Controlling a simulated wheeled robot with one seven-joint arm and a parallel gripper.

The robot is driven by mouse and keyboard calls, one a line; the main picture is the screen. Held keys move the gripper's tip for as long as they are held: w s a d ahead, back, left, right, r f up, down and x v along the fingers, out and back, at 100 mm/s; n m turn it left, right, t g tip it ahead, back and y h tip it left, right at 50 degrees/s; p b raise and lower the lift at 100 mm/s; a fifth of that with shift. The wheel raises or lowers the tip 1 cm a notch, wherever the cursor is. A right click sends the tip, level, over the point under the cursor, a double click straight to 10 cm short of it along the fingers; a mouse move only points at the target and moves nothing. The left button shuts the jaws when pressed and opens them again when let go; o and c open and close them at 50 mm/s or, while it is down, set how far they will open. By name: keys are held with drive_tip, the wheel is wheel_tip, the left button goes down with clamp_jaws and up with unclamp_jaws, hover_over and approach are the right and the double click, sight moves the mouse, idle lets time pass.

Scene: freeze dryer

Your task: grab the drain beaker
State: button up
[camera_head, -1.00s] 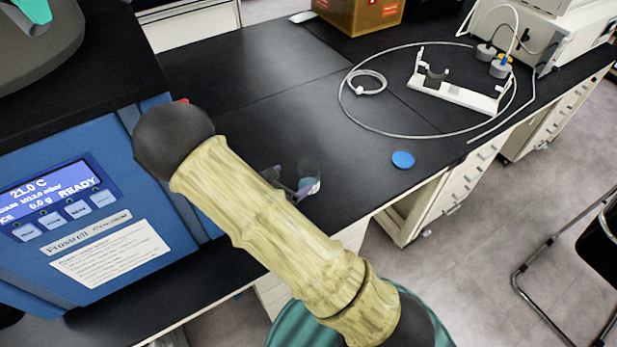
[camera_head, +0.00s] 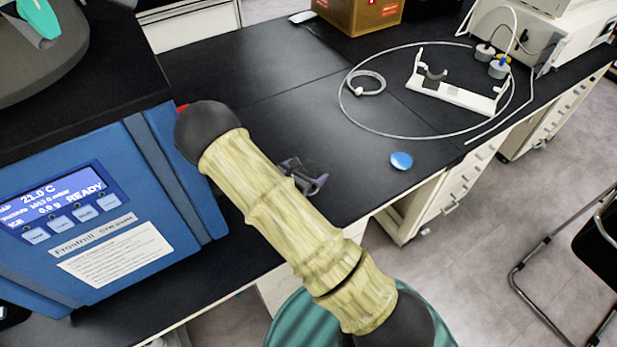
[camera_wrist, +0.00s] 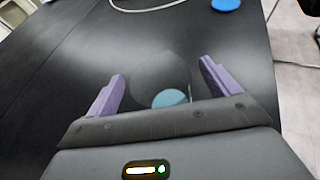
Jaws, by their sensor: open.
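The drain beaker (camera_wrist: 158,75) shows in the wrist view as a faint, clear vessel with a teal patch at its bottom. It stands between the two purple fingers of my gripper (camera_wrist: 162,78), with gaps visible on both sides. In the head view my gripper (camera_head: 308,178) is low over the black bench beside the blue machine. There I cannot make out the beaker; my gripper and arm cover that spot. The fingers are apart and hold nothing. The lower part of the beaker is partly hidden by my gripper's body.
The blue freeze dryer (camera_head: 95,215) stands close on the left. A blue disc (camera_head: 401,161) lies on the bench (camera_head: 300,90) to the right. A white holder (camera_head: 455,93) with a looped tube stands farther back. The bench's front edge is near.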

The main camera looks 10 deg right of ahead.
drive_tip(key=shift+w+d+f, duration=0.15)
drive_tip(key=shift+w+d, duration=0.1)
drive_tip(key=shift+d, duration=0.05)
drive_tip(key=c, duration=1.1)
wheel_tip(320, 180, up, 10)
drive_tip(key=shift+b, duration=0.7)
